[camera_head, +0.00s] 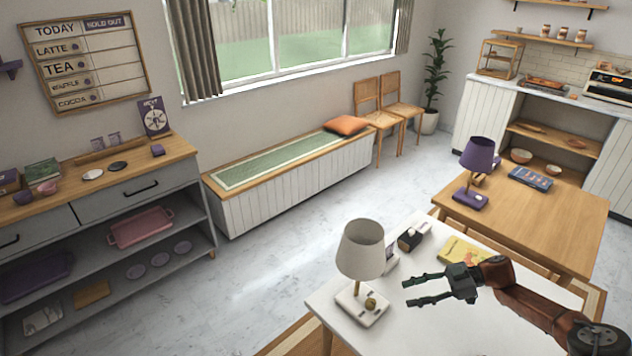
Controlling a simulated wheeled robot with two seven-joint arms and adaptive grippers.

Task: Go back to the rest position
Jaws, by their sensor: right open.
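My right gripper (424,290) reaches in from the lower right over the white table (420,338). Its two dark fingers are spread and point left, with nothing between them. A white lamp (361,262) stands on the table just left of the fingertips, with a gap in the picture. A yellow book (462,250) lies on the table behind the gripper. My left gripper is outside the view.
A small dark box (410,239) is on the white table behind the lamp. A wooden table (560,218) beyond holds a purple lamp (477,160) and a blue book (531,178). A grey shelf unit (160,183) stands at the left. The marble floor (262,275) between is clear.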

